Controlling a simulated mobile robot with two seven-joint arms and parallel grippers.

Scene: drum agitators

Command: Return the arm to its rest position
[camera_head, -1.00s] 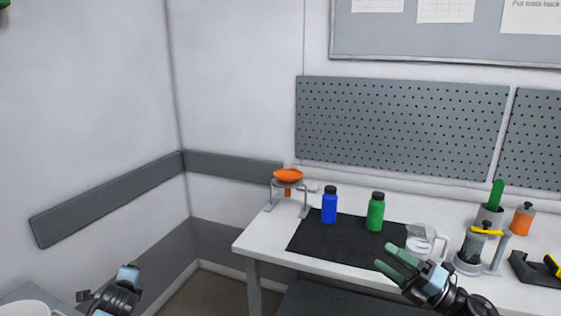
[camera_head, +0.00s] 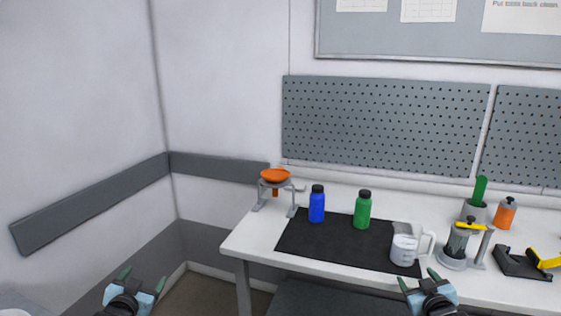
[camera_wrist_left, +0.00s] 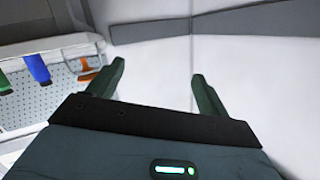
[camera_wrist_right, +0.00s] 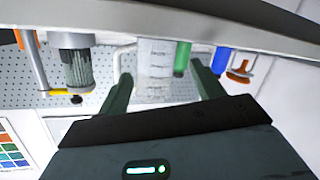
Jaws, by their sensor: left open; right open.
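My left gripper (camera_head: 143,284) is at the bottom left of the head view, in front of the table. Its fingers are spread, and nothing is between them in the left wrist view (camera_wrist_left: 155,92). My right gripper (camera_head: 424,281) is at the lower right, at the table's front edge in the picture. Its fingers are apart and empty. In the right wrist view (camera_wrist_right: 165,95) the jug (camera_wrist_right: 155,65) appears beyond the fingers, apart from them.
The white table (camera_head: 257,240) has a black mat (camera_head: 335,250) with a blue bottle (camera_head: 317,207), green bottle (camera_head: 362,212) and jug (camera_head: 405,250). An orange funnel on a stand (camera_head: 275,176) is at left. A yellow-topped device (camera_head: 458,245) and orange bottle (camera_head: 506,214) are at right.

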